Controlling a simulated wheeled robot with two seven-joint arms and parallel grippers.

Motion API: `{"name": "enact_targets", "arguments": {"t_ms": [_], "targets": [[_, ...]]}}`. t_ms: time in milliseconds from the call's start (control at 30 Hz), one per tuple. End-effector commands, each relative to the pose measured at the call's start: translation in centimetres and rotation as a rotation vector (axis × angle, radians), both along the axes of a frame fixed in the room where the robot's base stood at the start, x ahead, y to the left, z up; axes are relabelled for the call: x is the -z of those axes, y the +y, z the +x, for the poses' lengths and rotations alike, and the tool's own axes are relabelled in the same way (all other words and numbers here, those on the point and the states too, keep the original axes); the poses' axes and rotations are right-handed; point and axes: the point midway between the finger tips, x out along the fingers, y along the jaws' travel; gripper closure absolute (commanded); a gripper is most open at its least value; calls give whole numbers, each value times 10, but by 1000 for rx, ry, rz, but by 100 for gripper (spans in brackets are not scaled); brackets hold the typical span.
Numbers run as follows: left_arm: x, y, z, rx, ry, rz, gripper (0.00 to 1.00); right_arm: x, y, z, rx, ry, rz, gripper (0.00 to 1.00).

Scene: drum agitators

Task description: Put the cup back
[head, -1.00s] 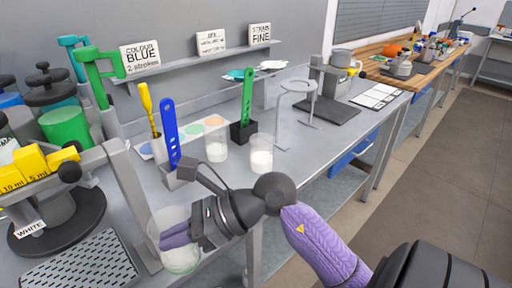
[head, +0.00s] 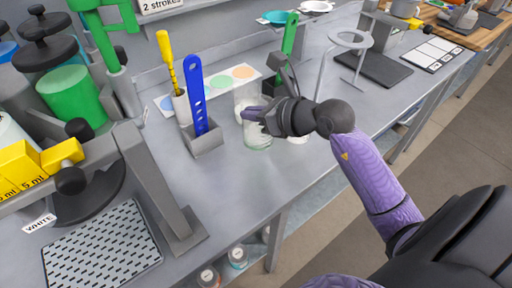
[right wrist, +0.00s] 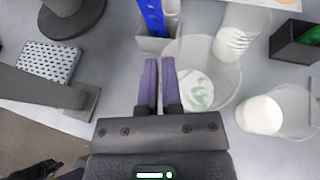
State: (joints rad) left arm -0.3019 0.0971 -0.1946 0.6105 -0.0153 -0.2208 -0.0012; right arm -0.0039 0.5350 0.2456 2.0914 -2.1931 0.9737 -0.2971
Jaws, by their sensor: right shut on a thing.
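My right gripper (head: 252,115) is shut on the wall of a clear cup (head: 258,140), with one finger inside and one outside. In the right wrist view the gripper (right wrist: 160,88) grips the left rim of the cup (right wrist: 228,92), which has white and some green at its bottom. The cup is upright, beside two other clear cups with white contents. One of them (right wrist: 240,28) is behind it and one (right wrist: 272,110) is to its right, partly hidden by my gripper in the head view. I cannot tell whether the held cup touches the bench. My left gripper is not in view.
A metal holder (head: 205,142) with a blue spatula (head: 196,92) stands left of the cups. A black holder (right wrist: 296,42) with a green spatula (head: 287,38) and a ring stand (head: 350,40) are behind and right. The perforated tray (head: 100,250) is empty.

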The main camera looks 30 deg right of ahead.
Motion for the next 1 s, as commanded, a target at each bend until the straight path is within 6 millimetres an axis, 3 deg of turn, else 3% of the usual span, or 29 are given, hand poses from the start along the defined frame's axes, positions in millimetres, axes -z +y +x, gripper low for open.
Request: {"name": "enact_targets", "arguments": {"t_ms": [300, 733, 800, 900, 1000], "targets": [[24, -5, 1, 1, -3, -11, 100, 65, 1, 0, -1, 2, 1, 100], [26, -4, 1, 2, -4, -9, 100, 73, 1, 0, -4, 0, -1, 100], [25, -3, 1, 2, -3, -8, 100, 71, 1, 0, -4, 0, -1, 80], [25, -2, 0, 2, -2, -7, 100, 71, 1, 0, -3, 0, 0, 58], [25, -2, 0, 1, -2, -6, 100, 71, 1, 0, -3, 0, 0, 58]]}}
